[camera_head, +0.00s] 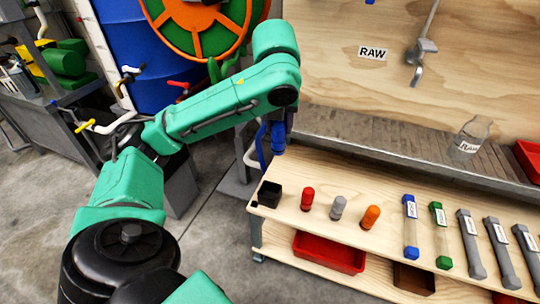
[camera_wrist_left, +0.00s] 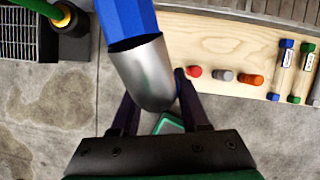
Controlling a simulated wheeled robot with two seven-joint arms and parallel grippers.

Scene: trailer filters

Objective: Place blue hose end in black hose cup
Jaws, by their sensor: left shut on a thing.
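The blue hose end (camera_wrist_left: 130,18) has a silver metal tip (camera_wrist_left: 145,75) and fills the upper middle of the left wrist view. My left gripper (camera_wrist_left: 155,92) is shut on it, one dark finger on each side. In the head view a blue part of the hose (camera_head: 278,138) shows below my forearm; the gripper is mostly hidden there. A black square open cup (camera_head: 269,195) stands at the left end of the wooden bench, below the hose and apart from it. My right gripper is not in view.
On the bench (camera_head: 290,217), red (camera_head: 307,198), grey (camera_head: 338,207) and orange (camera_head: 370,216) capped pieces stand right of the square cup, then several labelled tubes. A red bin (camera_head: 328,253) sits below. A glass jar (camera_head: 470,137) stands behind.

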